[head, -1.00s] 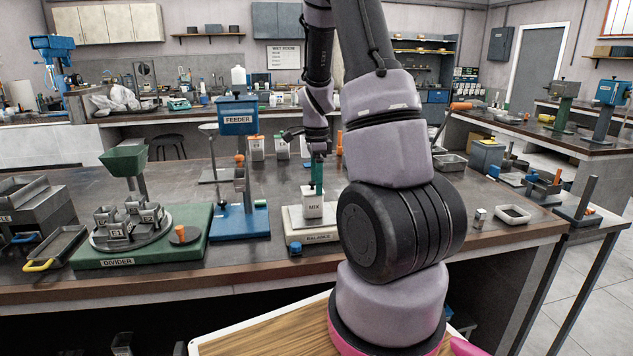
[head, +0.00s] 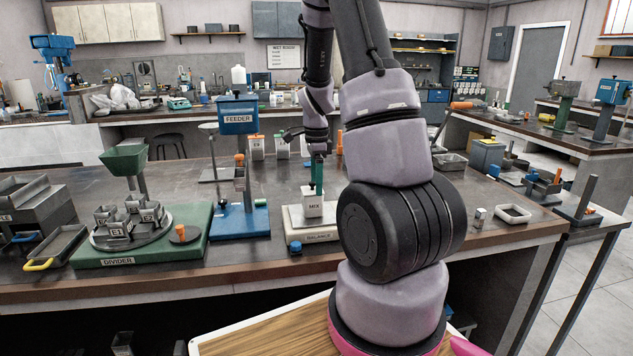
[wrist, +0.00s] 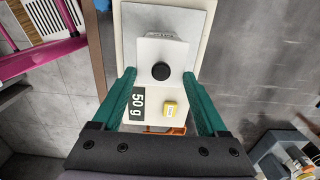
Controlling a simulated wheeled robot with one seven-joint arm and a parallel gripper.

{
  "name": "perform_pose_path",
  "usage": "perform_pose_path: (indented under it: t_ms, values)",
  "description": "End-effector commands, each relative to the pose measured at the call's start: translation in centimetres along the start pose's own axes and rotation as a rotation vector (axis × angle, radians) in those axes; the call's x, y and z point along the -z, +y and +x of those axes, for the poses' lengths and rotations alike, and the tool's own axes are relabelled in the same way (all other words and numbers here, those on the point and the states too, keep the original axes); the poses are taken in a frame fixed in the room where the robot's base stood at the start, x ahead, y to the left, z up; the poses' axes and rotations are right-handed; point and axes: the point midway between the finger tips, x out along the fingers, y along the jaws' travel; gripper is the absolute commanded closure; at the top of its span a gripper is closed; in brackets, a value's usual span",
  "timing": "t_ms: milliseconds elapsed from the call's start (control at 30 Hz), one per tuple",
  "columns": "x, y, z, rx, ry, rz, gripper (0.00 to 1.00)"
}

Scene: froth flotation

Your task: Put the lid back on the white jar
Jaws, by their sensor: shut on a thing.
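The white jar (head: 313,205), marked MIX, stands upright on the balance (head: 308,232). My gripper (wrist: 160,73) points down over it, its teal fingers on either side of a white piece. That piece, with a round black knob in its middle, looks like the lid (wrist: 160,52). The gripper is shut on it. In the head view my gripper (head: 316,178) is level with the jar's top. I cannot tell whether the lid touches the jar.
The blue feeder (head: 240,222) and green divider (head: 140,250) stand to the left. Several white containers (head: 256,150) stand behind. A shallow white tray (head: 513,214) lies at the right.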

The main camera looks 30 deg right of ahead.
Motion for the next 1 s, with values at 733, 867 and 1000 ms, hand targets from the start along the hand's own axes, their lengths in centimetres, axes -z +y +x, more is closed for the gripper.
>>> perform_pose_path:
  t_ms: [733, 867, 1000]
  values:
    - [0.02, -0.02, 0.03, 0.0, 0.0, 0.0, 0.0]
    - [0.02, -0.01, 0.03, 0.0, 0.0, 0.0, 0.0]
    - [0.01, -0.05, -0.36, 0.001, 0.0, 0.0, 0.0]
